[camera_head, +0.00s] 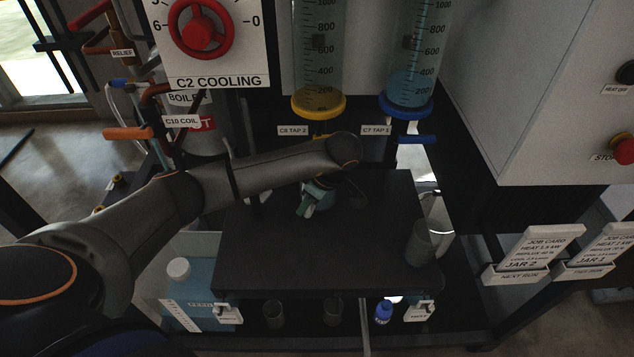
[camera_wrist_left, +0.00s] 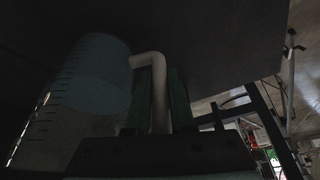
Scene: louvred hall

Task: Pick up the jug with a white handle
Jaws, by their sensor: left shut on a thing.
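The jug (camera_wrist_left: 88,85) shows in the left wrist view as a see-through vessel with dark measuring marks and a bluish band at the end near a dark surface. Its white handle (camera_wrist_left: 159,85) bends out toward my gripper. My left gripper (camera_wrist_left: 160,105) has its green fingers on either side of the handle and is shut on it. In the head view, my left gripper (camera_head: 312,202) is over the black table (camera_head: 290,255). My arm hides most of the jug there. I cannot tell whether the jug touches the table. My right gripper is out of view.
A grey cup (camera_head: 420,244) stands at the table's right edge. Two measuring columns (camera_head: 318,60) (camera_head: 408,75) hang behind. Below the front edge are a blue container (camera_head: 190,290), small cups (camera_head: 273,313) and a blue bottle (camera_head: 383,313). The table's front half is clear.

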